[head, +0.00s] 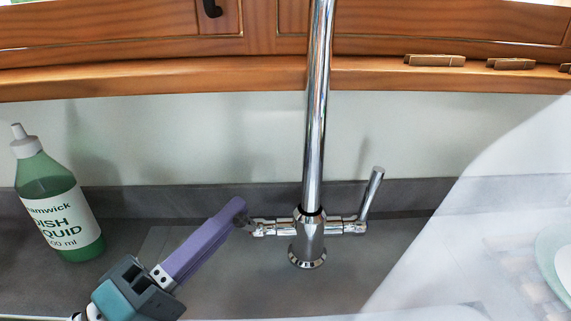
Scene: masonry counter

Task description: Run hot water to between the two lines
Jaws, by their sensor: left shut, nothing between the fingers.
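A chrome tap (313,130) stands on the grey counter, its tall spout running out of the top of the head view. Its right lever (372,193) points upward and tilts right. Its left handle (270,228) shows as a short chrome arm, and its lever is not clearly seen. My left gripper (241,214), with purple fingers, is shut and empty. Its tips are at the outer end of the left handle; I cannot tell if they touch. The spout's outlet, any water, and the two lines are out of view. My right gripper is not in view.
A green dish liquid bottle (60,205) stands at the left, near the wall. A wooden sill (200,78) runs across above the wall. A pale, see-through area covers the lower right, with part of a plate (556,265) at the edge. The counter between bottle and gripper is clear.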

